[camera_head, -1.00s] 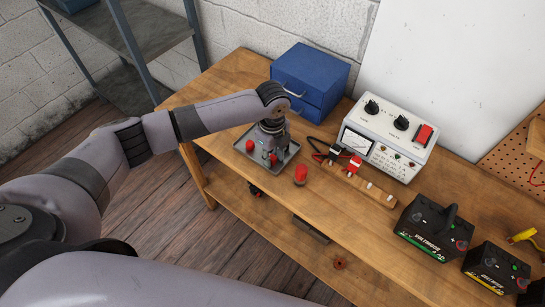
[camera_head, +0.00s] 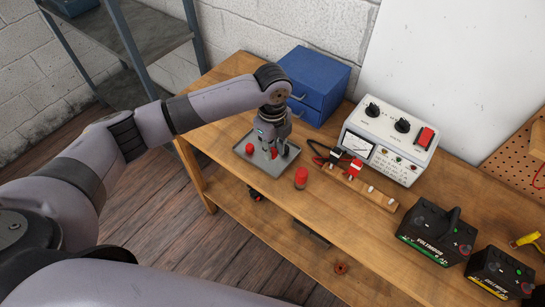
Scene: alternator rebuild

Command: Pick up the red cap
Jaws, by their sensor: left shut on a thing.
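My left gripper (camera_head: 274,150) points down over the grey metal tray (camera_head: 259,164) on the workbench. It is shut on a small red cap (camera_head: 274,154), which shows between its fingers and seems to be held just above the tray. Another red cap (camera_head: 249,149) lies in the left part of the tray, beside the gripper. A larger red-topped cylinder (camera_head: 301,174) stands on the bench just right of the tray. My right gripper is not in view.
A blue drawer box (camera_head: 312,78) stands behind the tray. A white meter unit (camera_head: 388,143) with red and black leads stands to the right, behind a wooden strip (camera_head: 372,192). Black batteries (camera_head: 434,233) stand further right. The bench front (camera_head: 318,212) has clear wood.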

